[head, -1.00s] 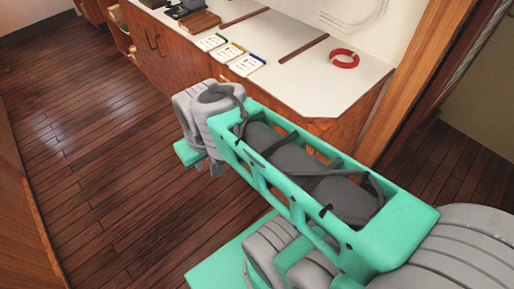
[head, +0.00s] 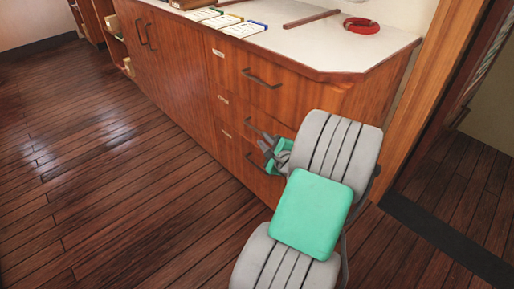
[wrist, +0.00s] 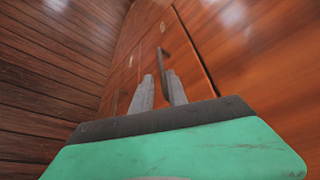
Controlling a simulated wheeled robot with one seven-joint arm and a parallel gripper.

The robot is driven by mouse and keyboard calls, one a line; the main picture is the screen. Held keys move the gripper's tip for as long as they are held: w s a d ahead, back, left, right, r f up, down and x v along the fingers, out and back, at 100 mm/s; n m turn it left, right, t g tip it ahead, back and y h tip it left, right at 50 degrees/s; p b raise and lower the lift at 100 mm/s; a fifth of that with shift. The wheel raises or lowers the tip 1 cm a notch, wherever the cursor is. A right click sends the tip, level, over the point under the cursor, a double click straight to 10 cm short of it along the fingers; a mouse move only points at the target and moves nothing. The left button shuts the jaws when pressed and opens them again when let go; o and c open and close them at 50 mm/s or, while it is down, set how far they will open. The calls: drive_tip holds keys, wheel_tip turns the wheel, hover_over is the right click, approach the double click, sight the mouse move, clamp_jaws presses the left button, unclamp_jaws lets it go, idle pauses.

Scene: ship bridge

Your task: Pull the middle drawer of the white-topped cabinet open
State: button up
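The white-topped cabinet (head: 320,42) stands at the upper middle of the head view, with a stack of three drawers at its right end. The middle drawer (head: 236,112) looks closed, flush with the front. Its dark bar handle (head: 258,127) is partly hidden by my gripper (head: 268,148). In the wrist view my gripper (wrist: 160,90) has its two grey fingers apart, with a dark handle (wrist: 163,58) showing between them. I cannot tell whether either finger touches the bar.
The top drawer handle (head: 262,78) is above and the bottom drawer handle (head: 256,163) below. A red ring (head: 361,25) and booklets (head: 243,29) lie on the top. Wooden floor (head: 110,190) is clear at left. A doorway edge (head: 412,110) stands at right.

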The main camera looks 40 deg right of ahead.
sight(257, 130)
drive_tip(key=b+x, duration=0.1)
drive_tip(key=x, duration=0.5)
drive_tip(key=shift+w+d+b, duration=0.25)
drive_tip(key=shift+w+b, duration=0.05)
drive_tip(key=shift+b, duration=0.1)
drive_tip(key=shift+w+d, duration=0.15)
drive_tip(key=shift+w, duration=0.25)
clamp_jaws()
drive_tip(key=shift+f, duration=0.1)
idle(0.5)
